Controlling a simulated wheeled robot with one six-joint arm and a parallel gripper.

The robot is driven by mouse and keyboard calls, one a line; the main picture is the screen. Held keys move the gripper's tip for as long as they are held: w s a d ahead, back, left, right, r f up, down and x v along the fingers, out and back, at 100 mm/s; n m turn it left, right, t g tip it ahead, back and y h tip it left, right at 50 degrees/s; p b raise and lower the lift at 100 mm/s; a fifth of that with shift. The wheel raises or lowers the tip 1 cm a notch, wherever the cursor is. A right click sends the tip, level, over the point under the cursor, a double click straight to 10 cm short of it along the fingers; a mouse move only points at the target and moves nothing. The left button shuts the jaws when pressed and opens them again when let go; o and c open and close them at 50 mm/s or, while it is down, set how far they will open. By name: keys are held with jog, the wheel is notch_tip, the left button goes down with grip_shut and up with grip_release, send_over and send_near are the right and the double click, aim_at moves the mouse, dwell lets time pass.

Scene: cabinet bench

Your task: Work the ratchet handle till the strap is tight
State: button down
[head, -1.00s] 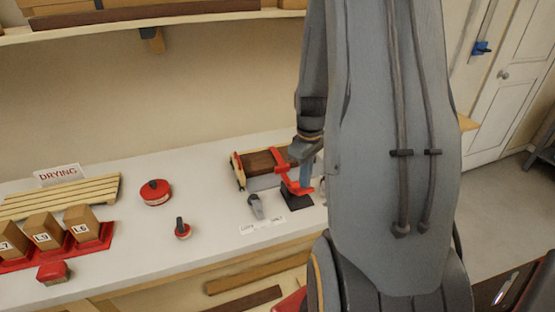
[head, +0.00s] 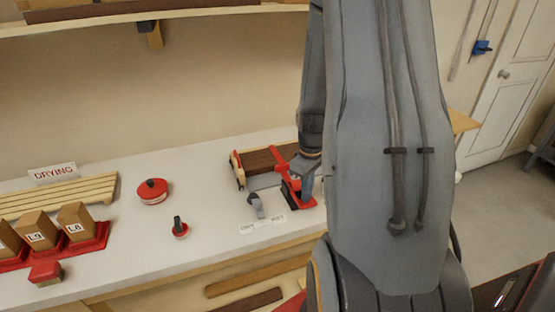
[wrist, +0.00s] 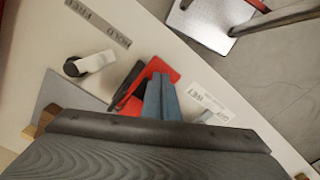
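The ratchet (head: 298,195), red and black, sits on the bench at the right end of a frame holding dark wood (head: 258,160). A red strap (head: 281,160) crosses the wood; I cannot tell how tight it is. My gripper (head: 306,188) points down at the ratchet, partly hidden by my arm. In the wrist view, the blue-grey fingers of my gripper (wrist: 161,100) lie side by side with no clear gap, against the red handle (wrist: 130,104). Whether the handle is between them is hidden. My wrist covers the lower part of that view.
The bench between is clear.

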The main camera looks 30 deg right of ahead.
jog(key=shift+f, duration=0.45)
jog(key=shift+w+r+p, duration=0.15)
jog(key=shift+r+p, duration=0.6)
jog(key=shift+r, duration=0.55)
jog(key=shift+w+r+p, duration=0.15)
jog(key=shift+r+p, duration=0.6)
jog(key=shift+r, duration=0.5)
jog(key=shift+w+r, duration=0.1)
jog(key=shift+r, duration=0.7)
notch_tip(320, 180, up, 5)
jog(key=shift+r, duration=0.1)
